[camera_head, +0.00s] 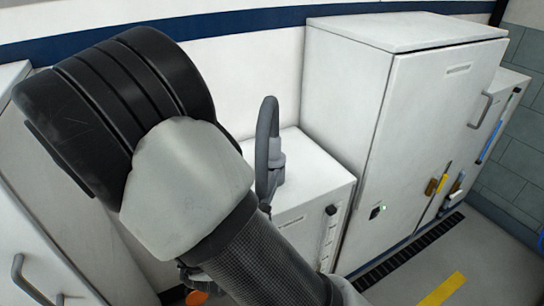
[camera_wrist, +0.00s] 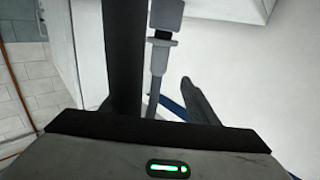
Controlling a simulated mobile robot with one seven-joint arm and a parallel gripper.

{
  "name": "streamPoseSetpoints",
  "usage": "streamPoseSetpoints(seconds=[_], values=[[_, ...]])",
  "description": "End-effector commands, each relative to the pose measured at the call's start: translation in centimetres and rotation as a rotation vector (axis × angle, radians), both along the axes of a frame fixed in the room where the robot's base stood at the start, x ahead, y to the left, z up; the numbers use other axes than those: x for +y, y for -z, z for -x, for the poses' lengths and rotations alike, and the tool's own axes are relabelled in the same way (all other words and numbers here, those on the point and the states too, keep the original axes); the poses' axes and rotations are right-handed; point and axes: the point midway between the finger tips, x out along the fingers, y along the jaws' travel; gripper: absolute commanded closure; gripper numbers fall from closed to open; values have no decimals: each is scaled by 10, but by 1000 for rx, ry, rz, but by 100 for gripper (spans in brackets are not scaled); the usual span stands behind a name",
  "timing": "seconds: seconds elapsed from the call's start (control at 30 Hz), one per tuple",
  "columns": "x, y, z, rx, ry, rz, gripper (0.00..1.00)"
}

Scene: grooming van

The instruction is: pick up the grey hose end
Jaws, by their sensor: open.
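The grey hose end (camera_head: 268,150) stands upright above the low white cabinet in the head view, with a grey block at its right side. In the wrist view a grey fitting with a dark band (camera_wrist: 159,55), which looks like part of the hose, runs down between my fingers. My gripper (camera_wrist: 157,88) is open, with a dark finger to the left of the fitting and another to the right. I see a gap on the right side; contact on the left is unclear.
The low white cabinet (camera_head: 318,180) stands beside a tall white cabinet (camera_head: 425,120) on the right. Another white unit (camera_head: 60,240) with a handle is at the left. A yellow floor stripe (camera_head: 442,289) lies at the lower right, where the floor is clear.

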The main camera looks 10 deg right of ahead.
Motion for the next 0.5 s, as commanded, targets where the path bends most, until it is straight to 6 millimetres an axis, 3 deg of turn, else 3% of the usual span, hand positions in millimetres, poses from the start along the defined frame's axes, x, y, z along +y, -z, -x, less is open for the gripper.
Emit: streamPoseSetpoints(seconds=[0.3,0.5], values=[[-32,1,-60,0,2,-1,46],[-39,1,-75,1,0,-2,46]])
